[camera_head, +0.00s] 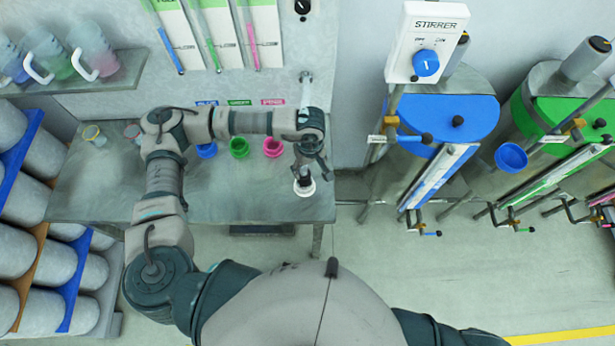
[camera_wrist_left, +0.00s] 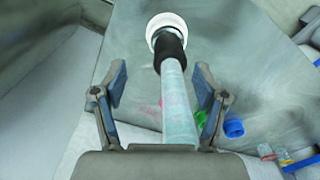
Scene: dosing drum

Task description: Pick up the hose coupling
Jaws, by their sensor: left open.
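The hose coupling (camera_head: 304,183), a black sleeve with a white ring-shaped end, is at the right end of the grey bench. In the left wrist view the black sleeve (camera_wrist_left: 169,47) joins a pale hose (camera_wrist_left: 178,105) that runs down between my fingers. My left gripper (camera_head: 311,155) is above the coupling. In the left wrist view my left gripper (camera_wrist_left: 162,82) is open, one finger on each side of the hose and sleeve with gaps showing. I cannot tell whether the white end touches the bench. My right gripper is out of view.
Blue (camera_head: 206,150), green (camera_head: 239,148) and pink (camera_head: 272,147) cups stand on the bench (camera_head: 240,205) left of my left gripper. The stirrer box (camera_head: 427,42) and drums with blue (camera_head: 455,118) and green lids are at right. Grey cylinders fill a rack at left.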

